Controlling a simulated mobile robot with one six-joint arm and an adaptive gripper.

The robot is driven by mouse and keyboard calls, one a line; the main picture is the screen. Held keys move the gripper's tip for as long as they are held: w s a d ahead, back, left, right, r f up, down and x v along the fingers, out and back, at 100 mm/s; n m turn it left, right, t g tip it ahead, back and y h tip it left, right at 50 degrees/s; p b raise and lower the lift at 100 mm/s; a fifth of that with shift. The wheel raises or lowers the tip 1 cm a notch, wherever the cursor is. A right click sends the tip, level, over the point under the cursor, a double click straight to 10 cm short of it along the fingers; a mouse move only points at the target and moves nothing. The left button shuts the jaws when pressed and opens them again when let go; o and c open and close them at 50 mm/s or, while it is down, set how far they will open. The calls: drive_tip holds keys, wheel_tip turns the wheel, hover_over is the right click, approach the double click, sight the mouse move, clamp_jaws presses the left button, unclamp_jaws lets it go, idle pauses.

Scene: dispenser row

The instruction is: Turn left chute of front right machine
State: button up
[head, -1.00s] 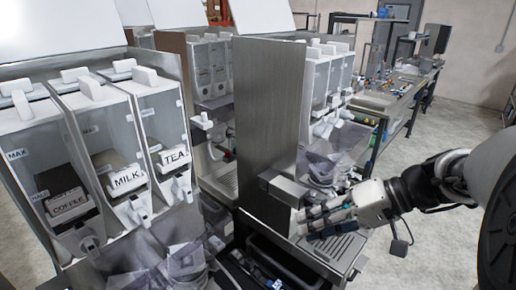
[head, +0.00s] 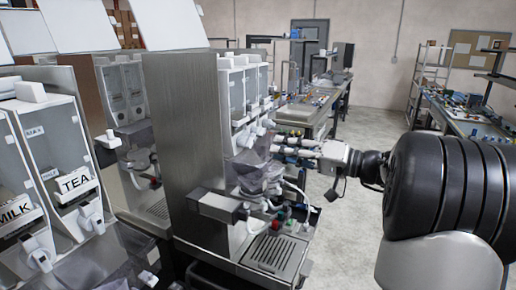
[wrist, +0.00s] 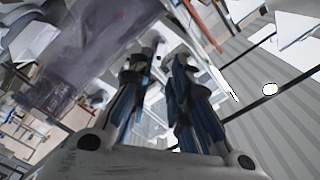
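The right machine of the front pair has a tall grey metal side panel (head: 185,140) and a row of clear canisters (head: 235,90) behind it. White chutes (head: 243,137) stick out below the canisters, above crumpled clear plastic (head: 250,168). My gripper (head: 278,143) is just right of the chutes, reaching in from the right with its fingers toward the machine. Whether it touches a chute cannot be told. The left chute is hard to single out there.
A machine with MILK and TEA canisters (head: 75,185) stands at the left. A slotted drip tray (head: 275,252) and a grey box (head: 215,205) jut out below my gripper. Workbenches (head: 312,108) stand behind. The floor (head: 345,215) at the right is clear.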

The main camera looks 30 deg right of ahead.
sight(252, 144)
drive_tip(key=x, duration=0.7)
drive_tip(key=shift+w+a+b, duration=0.1)
drive_tip(key=shift+w+b, duration=0.05)
drive_tip(key=shift+b, duration=0.2)
drive_tip(key=shift+c, duration=0.4)
clamp_jaws()
